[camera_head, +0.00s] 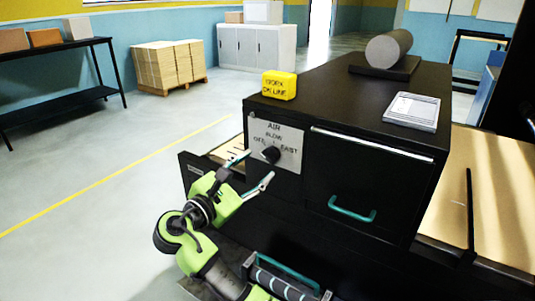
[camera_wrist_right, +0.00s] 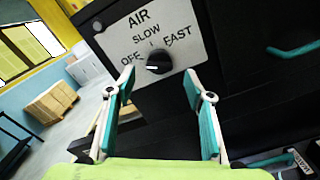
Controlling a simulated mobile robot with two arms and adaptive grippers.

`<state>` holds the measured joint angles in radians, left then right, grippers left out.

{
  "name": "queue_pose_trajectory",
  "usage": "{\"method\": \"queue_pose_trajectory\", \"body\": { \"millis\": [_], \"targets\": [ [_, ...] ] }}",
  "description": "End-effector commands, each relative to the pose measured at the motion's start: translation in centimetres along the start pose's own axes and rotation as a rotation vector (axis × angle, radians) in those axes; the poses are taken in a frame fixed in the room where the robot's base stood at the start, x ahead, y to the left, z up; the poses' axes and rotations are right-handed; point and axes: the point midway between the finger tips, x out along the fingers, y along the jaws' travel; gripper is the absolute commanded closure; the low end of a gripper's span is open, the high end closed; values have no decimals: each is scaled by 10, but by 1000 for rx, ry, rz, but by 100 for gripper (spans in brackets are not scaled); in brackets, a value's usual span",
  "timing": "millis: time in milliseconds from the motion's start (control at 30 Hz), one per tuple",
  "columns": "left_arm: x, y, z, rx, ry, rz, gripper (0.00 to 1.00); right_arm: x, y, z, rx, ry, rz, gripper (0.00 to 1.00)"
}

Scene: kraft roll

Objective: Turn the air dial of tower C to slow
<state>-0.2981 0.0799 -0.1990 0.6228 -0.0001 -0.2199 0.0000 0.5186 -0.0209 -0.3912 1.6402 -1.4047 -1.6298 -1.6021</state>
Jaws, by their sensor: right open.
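The air dial (camera_head: 271,154) is a round black knob on a pale plate (camera_head: 285,139) on the front of a black cabinet. In the right wrist view the dial (camera_wrist_right: 158,63) has a white mark on its left side, toward OFF. SLOW is printed above it and FAST to its right. My right gripper (camera_head: 256,170) is open and empty in front of the dial. In the wrist view its fingers (camera_wrist_right: 159,84) stand wide apart, one on each side below the knob, seemingly not touching it. No tower letter is readable. My left gripper is not in view.
A yellow sign block (camera_head: 279,85), a white pad (camera_head: 412,111) and a grey roll (camera_head: 388,48) rest on the cabinet top. A teal drawer handle (camera_head: 352,209) juts out right of the dial. Open floor (camera_head: 120,170) lies to the left.

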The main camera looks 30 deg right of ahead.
Motion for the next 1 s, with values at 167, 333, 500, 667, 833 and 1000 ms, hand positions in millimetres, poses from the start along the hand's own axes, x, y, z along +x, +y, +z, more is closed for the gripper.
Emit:
{"method": "queue_pose_trajectory", "body": {
  "millis": [167, 333, 500, 667, 833, 1000],
  "targets": [
    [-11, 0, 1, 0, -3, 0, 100, 36, 1, 2, -1, -2, -1, 52],
    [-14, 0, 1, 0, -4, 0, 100, 56, 1, 1, 0, 0, 1, 52],
    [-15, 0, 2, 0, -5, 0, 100, 63, 0, 0, 1, 2, 0, 52],
    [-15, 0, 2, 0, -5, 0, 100, 64, 0, -1, 1, 2, 1, 52],
    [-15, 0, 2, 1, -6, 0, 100, 63, 0, -1, 1, 2, 1, 75],
    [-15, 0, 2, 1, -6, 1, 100, 63, 0, -1, 1, 2, 1, 91]
  ]
}}
